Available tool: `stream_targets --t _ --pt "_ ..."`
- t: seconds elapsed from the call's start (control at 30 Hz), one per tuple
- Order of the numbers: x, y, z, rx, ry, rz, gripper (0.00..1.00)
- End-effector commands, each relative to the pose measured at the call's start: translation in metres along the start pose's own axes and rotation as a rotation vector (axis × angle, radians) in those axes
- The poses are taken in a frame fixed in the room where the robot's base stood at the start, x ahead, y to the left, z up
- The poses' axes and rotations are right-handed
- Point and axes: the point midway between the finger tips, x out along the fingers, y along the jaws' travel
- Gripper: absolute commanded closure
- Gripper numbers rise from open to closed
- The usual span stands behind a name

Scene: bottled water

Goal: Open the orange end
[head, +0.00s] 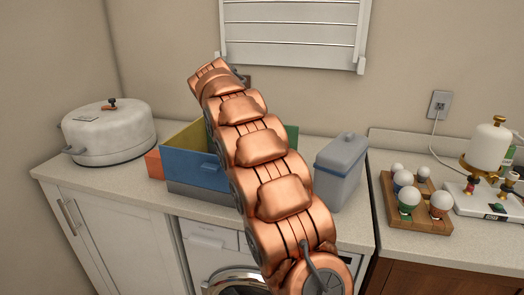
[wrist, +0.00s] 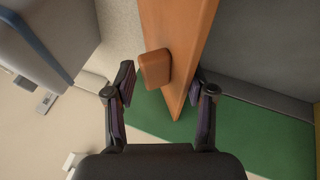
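An orange end panel (wrist: 186,38) with a small orange block handle (wrist: 155,68) shows in the wrist view. My gripper (wrist: 163,78) is open, with one finger left of the handle and the other at the panel's right edge. The handle lies between the fingers' lines, ahead of them; I cannot tell whether anything touches. In the head view, an orange part (head: 153,164) shows low at the left of a box with a blue face (head: 193,167). My copper arm hides part of the box, and my gripper is not visible there.
A green surface (wrist: 150,118) lies beside the orange panel. On the counter stand a white round cooker (head: 108,135) at left and a grey-blue canister (head: 340,168) at right. A wooden tray (head: 417,222) holds several round items. A drying rack (head: 290,35) hangs above.

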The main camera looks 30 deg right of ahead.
Motion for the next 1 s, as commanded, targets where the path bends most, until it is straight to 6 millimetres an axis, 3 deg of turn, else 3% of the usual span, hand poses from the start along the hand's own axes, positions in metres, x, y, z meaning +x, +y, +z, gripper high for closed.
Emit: stream_targets --t 0.27,0.7,1.0 --pt "-0.006 0.0 -0.002 0.001 0.005 -0.001 0.46" --pt "-0.054 -0.001 -0.001 0.001 0.004 -0.001 0.46" --pt "-0.072 0.0 -0.001 0.001 0.002 0.0 0.46"
